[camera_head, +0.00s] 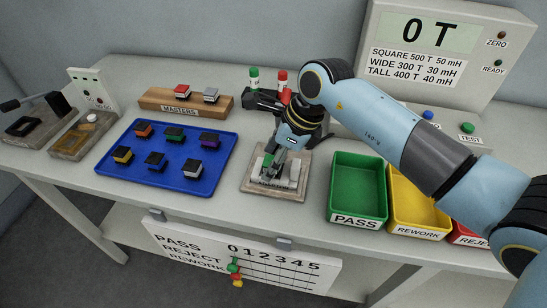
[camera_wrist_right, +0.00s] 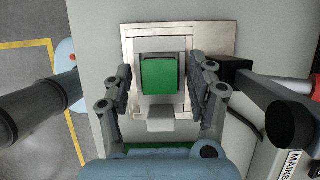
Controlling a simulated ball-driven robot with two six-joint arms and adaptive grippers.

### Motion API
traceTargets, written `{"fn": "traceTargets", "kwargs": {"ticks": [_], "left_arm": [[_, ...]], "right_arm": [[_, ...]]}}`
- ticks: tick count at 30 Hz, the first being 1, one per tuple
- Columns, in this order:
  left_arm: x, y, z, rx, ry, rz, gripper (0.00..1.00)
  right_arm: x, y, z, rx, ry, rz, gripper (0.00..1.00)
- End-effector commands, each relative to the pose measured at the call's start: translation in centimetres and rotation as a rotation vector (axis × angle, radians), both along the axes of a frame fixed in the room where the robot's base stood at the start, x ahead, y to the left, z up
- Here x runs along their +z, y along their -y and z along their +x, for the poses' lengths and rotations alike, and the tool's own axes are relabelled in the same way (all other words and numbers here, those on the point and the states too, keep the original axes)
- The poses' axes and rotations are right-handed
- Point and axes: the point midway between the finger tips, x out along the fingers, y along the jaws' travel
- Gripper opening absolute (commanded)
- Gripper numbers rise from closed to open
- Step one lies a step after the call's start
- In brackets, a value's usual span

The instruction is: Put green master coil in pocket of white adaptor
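The green master coil (camera_wrist_right: 163,75) sits in the pocket of the white adaptor (camera_wrist_right: 178,40), seen from above in the right wrist view. In the head view the coil's green side (camera_head: 268,160) shows beside my fingers, and the adaptor (camera_head: 291,179) stands on its base plate. My right gripper (camera_wrist_right: 160,92) is down around the coil, with one finger on each side. The fingers look spread, with a gap between each finger and the coil. In the head view the right gripper (camera_head: 274,153) partly hides coil and adaptor. My left gripper is not in view.
The masters rack (camera_head: 153,101) holds a red and a grey coil. A blue tray (camera_head: 195,184) with several coloured coils lies left of the adaptor. Green PASS (camera_head: 358,208) and yellow REWORK (camera_head: 414,217) bins stand right. Red- and green-capped bottles stand behind the gripper.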

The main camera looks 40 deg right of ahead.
Motion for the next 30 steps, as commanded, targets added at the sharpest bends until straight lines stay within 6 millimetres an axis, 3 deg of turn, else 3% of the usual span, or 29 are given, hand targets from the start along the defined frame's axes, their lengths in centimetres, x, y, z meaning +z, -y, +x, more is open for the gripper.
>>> {"fn": "traceTargets", "kwargs": {"ticks": [8, 21, 30], "left_arm": [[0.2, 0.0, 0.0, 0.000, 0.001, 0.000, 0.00], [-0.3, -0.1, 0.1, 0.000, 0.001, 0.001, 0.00], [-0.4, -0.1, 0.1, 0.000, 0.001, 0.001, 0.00]], "right_arm": [[0.9, 0.2, -0.1, -0.001, 0.002, -0.001, 0.58], [9.3, 2.6, -2.8, 0.002, 0.003, -0.005, 0.58], [11.4, 3.0, -3.5, 0.000, 0.000, 0.000, 0.58]]}}
